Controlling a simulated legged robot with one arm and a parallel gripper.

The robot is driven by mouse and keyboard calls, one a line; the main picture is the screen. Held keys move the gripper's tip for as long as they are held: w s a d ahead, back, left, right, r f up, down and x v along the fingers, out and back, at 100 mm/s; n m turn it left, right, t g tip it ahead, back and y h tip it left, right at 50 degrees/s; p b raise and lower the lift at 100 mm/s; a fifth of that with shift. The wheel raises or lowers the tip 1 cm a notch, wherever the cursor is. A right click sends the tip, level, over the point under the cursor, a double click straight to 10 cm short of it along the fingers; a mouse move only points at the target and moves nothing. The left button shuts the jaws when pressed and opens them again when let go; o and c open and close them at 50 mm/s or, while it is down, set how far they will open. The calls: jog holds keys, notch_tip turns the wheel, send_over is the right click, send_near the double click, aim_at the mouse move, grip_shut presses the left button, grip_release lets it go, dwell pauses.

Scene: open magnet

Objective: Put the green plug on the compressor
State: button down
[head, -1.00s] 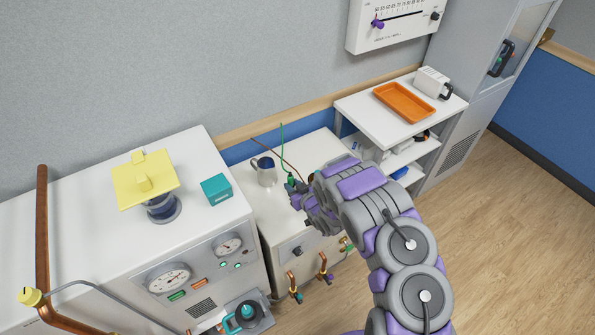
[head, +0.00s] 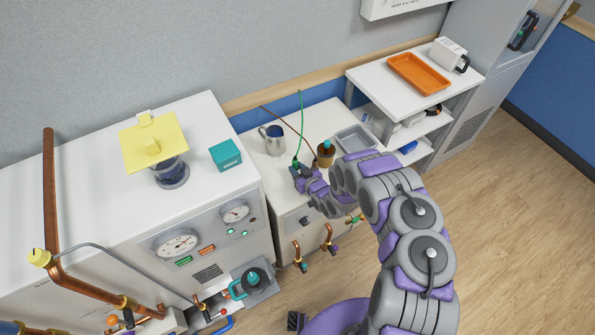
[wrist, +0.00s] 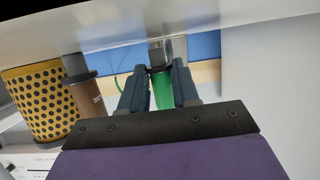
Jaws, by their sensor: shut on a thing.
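My gripper (head: 299,177) is shut on the green plug (wrist: 162,90), which shows between the two dark fingers in the wrist view. In the head view the plug (head: 295,164) is a small green spot at the fingertips, above the low white cabinet's top. A thin green cable (head: 301,118) rises from near it. A large white machine (head: 205,115) with two round gauges stands to the left of the gripper; no label shows whether it is the compressor. The plug's far end is unclear in the wrist view, near a grey metallic part.
On the low white cabinet (head: 262,165) are a metal mug (head: 272,139), a brown container (head: 326,155) and a grey tray (head: 355,139). The large machine carries a teal box (head: 225,155) and a yellow-topped device (head: 153,143). Copper taps (head: 329,240) project from the cabinet's front.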

jog(key=shift+d+f, duration=0.25)
jog(key=shift+d, duration=0.1)
jog(key=shift+d+r, duration=0.1)
jog(key=shift+d, duration=0.45)
jog(key=shift+a+f, duration=0.3)
jog(key=c, duration=1)
grip_release()
jog(key=shift+a+f, duration=0.1)
jog(key=shift+a, duration=0.35)
jog(key=shift+o, duration=0.8)
jog(key=shift+d, duration=0.65)
jog(key=shift+r, duration=0.5)
jog(key=p+v, duration=0.1)
jog(key=v, duration=0.9)
jog(key=shift+s+d, duration=0.15)
jog(key=shift+s, duration=0.15)
jog(key=shift+s+r, duration=0.15)
jog(key=shift+s, duration=0.3)
